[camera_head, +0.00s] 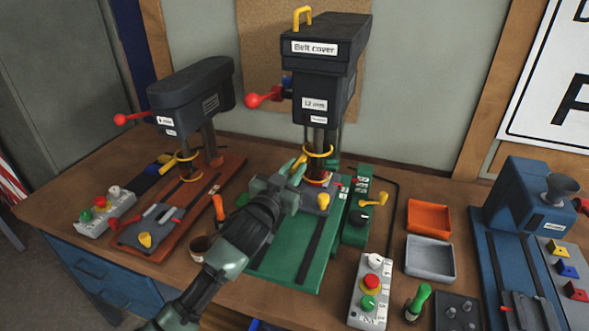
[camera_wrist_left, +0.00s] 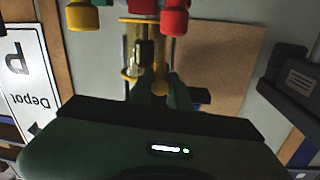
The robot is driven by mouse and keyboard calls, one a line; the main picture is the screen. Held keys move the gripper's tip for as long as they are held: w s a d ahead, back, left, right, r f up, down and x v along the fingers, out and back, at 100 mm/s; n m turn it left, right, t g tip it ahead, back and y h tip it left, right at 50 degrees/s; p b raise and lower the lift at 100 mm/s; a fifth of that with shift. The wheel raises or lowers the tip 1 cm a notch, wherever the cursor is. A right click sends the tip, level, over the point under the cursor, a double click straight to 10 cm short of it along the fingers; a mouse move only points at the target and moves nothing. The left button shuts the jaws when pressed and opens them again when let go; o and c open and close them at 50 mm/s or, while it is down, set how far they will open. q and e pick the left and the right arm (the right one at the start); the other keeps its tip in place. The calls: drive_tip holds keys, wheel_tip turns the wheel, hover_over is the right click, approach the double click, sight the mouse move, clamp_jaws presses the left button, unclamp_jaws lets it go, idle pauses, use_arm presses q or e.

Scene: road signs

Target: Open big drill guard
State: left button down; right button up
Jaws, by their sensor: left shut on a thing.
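The big drill (camera_head: 325,75) stands upright at the back of the bench, labelled "Belt cover" and "12 mm". Its guard (camera_head: 318,162) is a see-through yellowish cylinder with yellow rims around the chuck, over the green base. The guard also shows in the left wrist view (camera_wrist_left: 133,45), which looks upside down. My left gripper (camera_head: 302,170) reaches in at the guard's left front side. The head view hides the knob. My right gripper is not in view.
A smaller drill (camera_head: 190,90) with a red lever stands to the left. Orange (camera_head: 429,218) and grey (camera_head: 430,258) trays, a button box (camera_head: 370,292) and a blue machine (camera_head: 530,200) are to the right.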

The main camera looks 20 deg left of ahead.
use_arm(q)
wheel_tip(320, 180, up, 6)
drive_tip(key=p, duration=0.4)
drive_tip(key=shift+f+p, duration=0.15)
drive_tip(key=shift+p, duration=0.2)
drive_tip(key=shift+f, duration=0.1)
drive_tip(key=c, duration=1.3)
unclamp_jaws()
drive_tip(key=shift+f, duration=0.1)
drive_tip(key=shift+s+f+b, duration=0.1)
drive_tip(key=shift+s+b, duration=0.3)
drive_tip(key=shift+s, duration=0.1)
drive_tip(key=s, duration=0.2)
drive_tip(key=s+b, duration=0.1)
drive_tip(key=s, duration=0.1)
drive_tip(key=s+a+b, duration=0.1)
drive_tip(key=s, duration=0.1)
drive_tip(key=shift+s, duration=0.4)
